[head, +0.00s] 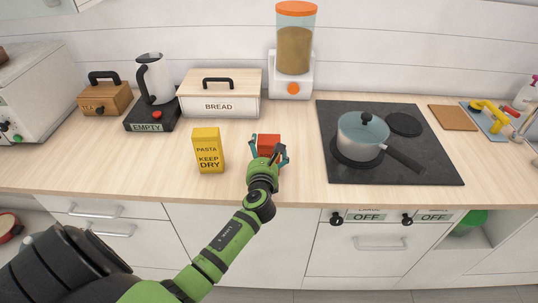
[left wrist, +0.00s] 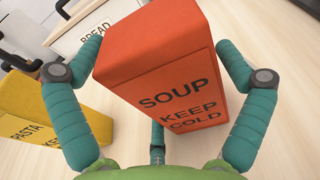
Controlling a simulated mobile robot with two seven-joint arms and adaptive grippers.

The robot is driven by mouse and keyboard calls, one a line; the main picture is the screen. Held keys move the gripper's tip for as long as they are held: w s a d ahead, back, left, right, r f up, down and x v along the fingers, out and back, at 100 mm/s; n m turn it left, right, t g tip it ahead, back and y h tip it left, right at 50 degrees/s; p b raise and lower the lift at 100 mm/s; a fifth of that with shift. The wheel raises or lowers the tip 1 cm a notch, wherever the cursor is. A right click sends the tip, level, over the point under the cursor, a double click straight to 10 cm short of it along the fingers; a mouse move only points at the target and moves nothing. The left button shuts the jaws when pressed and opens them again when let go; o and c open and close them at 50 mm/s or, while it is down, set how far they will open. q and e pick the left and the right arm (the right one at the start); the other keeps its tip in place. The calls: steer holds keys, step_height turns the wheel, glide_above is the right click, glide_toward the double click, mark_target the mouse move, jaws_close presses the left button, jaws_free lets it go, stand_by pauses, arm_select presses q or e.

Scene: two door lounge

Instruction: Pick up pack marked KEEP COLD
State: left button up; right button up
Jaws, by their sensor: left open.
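The red-orange pack (head: 268,143) stands on the wooden counter, partly hidden behind my left gripper in the head view. In the left wrist view the pack (left wrist: 175,75) reads SOUP and KEEP COLD. My left gripper (head: 267,154) is open, with its teal fingers on either side of the pack. In the left wrist view the fingers of the left gripper (left wrist: 160,70) flank the pack, with a gap visible at the right finger. I cannot tell whether the left finger touches it. My right gripper is not in view.
A yellow pack (head: 209,150) marked PASTA KEEP DRY stands close to the left. A BREAD box (head: 219,105) is behind. A pot (head: 362,136) sits on the black hob (head: 430,165) to the right. The counter front between the yellow pack and hob is mostly clear.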

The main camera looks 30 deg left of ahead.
arm_select(q)
steer(key=shift+c, duration=1.2)
steer(key=c, duration=1)
steer(key=shift+c, duration=0.2)
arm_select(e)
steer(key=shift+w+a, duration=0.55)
arm_select(q)
steer(key=shift+r, duration=0.2)
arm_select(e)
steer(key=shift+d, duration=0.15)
